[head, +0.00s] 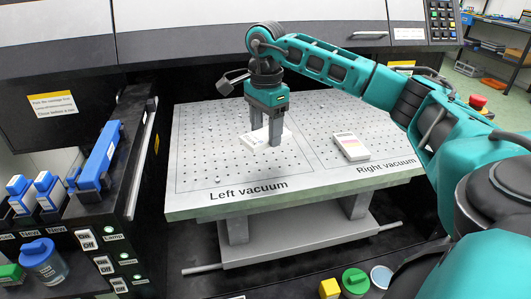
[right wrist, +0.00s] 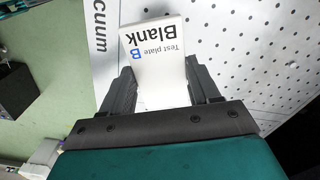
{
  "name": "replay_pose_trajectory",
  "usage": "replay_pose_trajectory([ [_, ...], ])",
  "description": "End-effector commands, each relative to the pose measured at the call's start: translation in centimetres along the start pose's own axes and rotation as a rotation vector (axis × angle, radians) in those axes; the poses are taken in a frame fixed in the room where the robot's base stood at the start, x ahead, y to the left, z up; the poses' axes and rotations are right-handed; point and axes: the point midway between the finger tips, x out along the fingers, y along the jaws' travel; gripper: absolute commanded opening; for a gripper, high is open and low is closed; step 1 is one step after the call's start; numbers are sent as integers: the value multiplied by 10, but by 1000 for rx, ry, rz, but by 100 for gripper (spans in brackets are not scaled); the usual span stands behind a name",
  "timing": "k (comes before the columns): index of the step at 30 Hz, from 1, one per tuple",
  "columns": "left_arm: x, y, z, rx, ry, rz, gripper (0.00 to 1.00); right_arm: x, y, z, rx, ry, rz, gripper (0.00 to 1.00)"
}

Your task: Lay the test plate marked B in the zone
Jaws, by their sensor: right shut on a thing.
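The test plate marked B (head: 252,143) is a white block in the left vacuum zone of the perforated table (head: 205,172). In the right wrist view its face (right wrist: 155,50) reads "Test plate B Blank". My right gripper (head: 266,138) is shut on it, with one finger on each side. The plate is at or just above the surface; I cannot tell if it touches. Part of it is hidden by the fingers. My left gripper is not in view.
A second white plate (head: 352,147) with coloured marks lies in the right vacuum zone.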

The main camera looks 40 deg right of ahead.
Motion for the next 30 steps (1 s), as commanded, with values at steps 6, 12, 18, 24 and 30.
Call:
replay_pose_trajectory([
  [6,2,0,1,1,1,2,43,19,0,0,0,0,-1,28],
  [12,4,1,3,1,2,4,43,46,0,0,0,1,2,28],
  [18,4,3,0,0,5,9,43,60,0,0,0,0,-2,28],
  [24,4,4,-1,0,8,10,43,60,0,0,0,0,-2,28],
  [30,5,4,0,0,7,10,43,62,0,0,0,0,-1,71],
])
